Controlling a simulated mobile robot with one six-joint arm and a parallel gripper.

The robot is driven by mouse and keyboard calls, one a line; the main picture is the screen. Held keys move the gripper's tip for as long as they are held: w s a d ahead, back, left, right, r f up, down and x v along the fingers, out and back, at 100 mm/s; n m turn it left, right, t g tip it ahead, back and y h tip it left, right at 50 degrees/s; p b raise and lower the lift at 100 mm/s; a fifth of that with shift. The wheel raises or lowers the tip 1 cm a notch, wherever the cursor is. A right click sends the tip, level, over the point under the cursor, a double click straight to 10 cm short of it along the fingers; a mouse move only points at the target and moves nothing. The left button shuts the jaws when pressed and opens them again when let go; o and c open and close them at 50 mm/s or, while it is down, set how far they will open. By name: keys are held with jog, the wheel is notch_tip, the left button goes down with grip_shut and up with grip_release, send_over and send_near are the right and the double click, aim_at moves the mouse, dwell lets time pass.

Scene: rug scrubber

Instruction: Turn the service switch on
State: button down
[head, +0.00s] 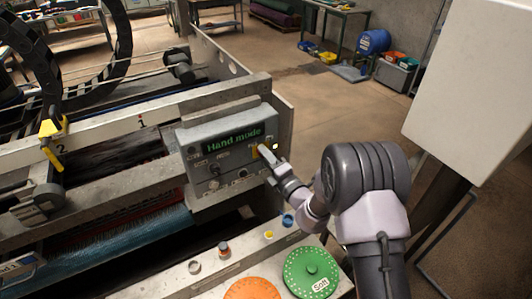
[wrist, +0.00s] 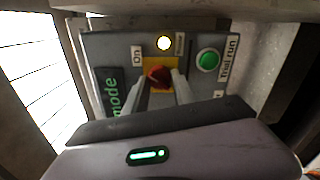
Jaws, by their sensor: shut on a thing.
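The service switch is a red knob (wrist: 158,76) on a yellow plate (wrist: 160,61) on the grey control panel. An "On" label (wrist: 137,55) is beside it in the wrist view. My gripper (wrist: 161,84) has its two fingers on either side of the red knob and is shut on it. In the head view my gripper (head: 265,152) reaches the right part of the control panel (head: 196,137) and mostly hides the knob. The knob's exact angle is hard to tell.
A lit round lamp (wrist: 164,43) and a green "Trial run" button (wrist: 208,61) sit close to the knob. The display (head: 234,138) reads "Hand mode". Below are a green disc (head: 311,268), an orange disc (head: 252,290) and small pots. A white cabinet (head: 470,80) stands at right.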

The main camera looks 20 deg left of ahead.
jog(key=shift+m, duration=0.4)
jog(key=c, duration=1)
grip_release()
jog(key=shift+c, duration=0.2)
jog(key=shift+d, duration=0.1)
jog(key=b+v, duration=0.1)
jog(key=v, duration=1.6)
jog(key=shift+s, duration=0.2)
